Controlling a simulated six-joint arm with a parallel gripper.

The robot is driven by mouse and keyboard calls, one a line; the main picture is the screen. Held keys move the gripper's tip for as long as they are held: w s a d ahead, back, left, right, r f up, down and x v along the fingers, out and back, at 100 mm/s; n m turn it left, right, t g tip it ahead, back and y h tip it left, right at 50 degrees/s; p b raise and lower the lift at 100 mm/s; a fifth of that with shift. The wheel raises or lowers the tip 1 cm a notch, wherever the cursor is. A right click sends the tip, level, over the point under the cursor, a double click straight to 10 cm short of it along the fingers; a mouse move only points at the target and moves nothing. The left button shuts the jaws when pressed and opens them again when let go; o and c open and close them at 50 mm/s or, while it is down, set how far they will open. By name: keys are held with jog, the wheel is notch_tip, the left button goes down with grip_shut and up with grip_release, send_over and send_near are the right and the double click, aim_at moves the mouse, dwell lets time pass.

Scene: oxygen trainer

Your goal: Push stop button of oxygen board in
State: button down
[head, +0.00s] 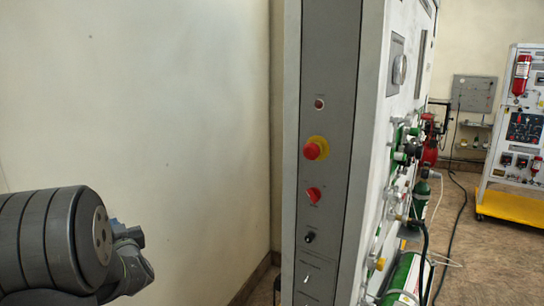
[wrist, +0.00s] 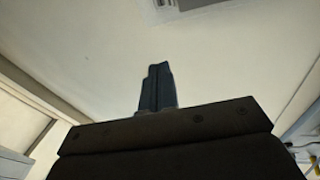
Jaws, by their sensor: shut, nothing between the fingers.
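The stop button (head: 316,148) is a red mushroom knob on a yellow ring, on the grey side panel (head: 331,110) of the oxygen board, in the middle of the head view. It stands out from the panel, and nothing touches it. In the wrist view my gripper (wrist: 157,72) is shut and empty, its fingers together against a pale ceiling. The button does not show in the wrist view. In the head view my arm is at the lower left, well apart from the panel; the fingertips cannot be made out there.
Green cylinders (head: 404,279) and hoses stand right of the panel. A plain wall (head: 150,90) is at left, with free room before it.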

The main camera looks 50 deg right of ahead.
aim_at(310, 152)
jog(key=s+d+r+m+g+h, duration=0.4)
jog(key=s+d+r+m+h, duration=0.25)
jog(key=s+r+m, duration=0.35)
jog(key=s+d+r+m+g+h, duration=0.4)
jog(key=s+d+r+m+h, duration=0.3)
jog(key=s, duration=0.4)
jog(key=s+a+r+m+g, duration=0.1)
jog(key=s+r+m+g, duration=0.1)
jog(key=s+m, duration=0.3)
jog(key=s+a+r+m+g, duration=0.2)
jog(key=s+m+g, duration=0.3)
jog(key=s, duration=0.6)
jog(key=s+a+r+m+g, duration=0.2)
jog(key=s+m, duration=0.3)
jog(key=s, duration=0.3)
jog(key=shift+s+r+g, duration=0.25)
jog(key=shift+s+g, duration=0.15)
jog(key=shift+g, duration=0.5)
jog(key=d, duration=1.3)
jog(key=shift+d, duration=0.55)
